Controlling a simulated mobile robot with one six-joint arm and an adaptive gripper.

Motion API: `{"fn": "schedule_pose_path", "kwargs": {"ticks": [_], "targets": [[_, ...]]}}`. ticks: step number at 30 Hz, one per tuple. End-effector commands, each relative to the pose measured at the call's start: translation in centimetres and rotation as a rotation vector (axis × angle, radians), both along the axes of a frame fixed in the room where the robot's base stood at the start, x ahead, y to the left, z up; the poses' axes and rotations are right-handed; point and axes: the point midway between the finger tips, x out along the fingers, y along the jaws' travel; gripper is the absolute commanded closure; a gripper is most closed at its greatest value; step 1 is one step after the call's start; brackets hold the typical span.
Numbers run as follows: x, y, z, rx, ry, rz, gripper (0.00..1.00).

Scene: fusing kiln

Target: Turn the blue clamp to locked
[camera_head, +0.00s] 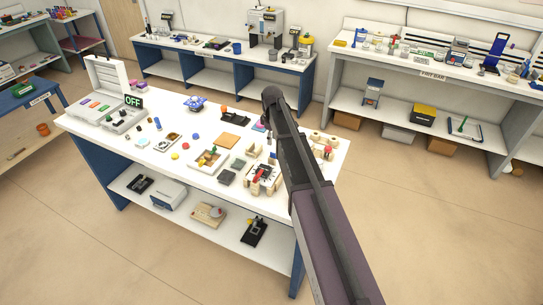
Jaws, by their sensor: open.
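A small blue device (195,103) sits toward the back of the white-topped table, left of my arm. It looks like the blue clamp, but it is too small to be sure or to tell its lever's position. My dark arm reaches from the lower right over the table, and its far end is right of the blue device and apart from it.
The white-topped table (95,128) holds many small items. Open floor surrounds the table.

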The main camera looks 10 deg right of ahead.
Motion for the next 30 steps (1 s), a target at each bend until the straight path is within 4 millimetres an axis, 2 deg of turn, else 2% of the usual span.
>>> {"fn": "schedule_pose_path", "kwargs": {"ticks": [1,18,30], "targets": [[0.0,0.0,-0.8,0.000,0.000,0.000,0.56],[0.0,0.1,-5.1,0.000,0.000,0.001,0.56],[0.0,0.2,-7.0,0.000,0.000,0.002,0.56]]}}
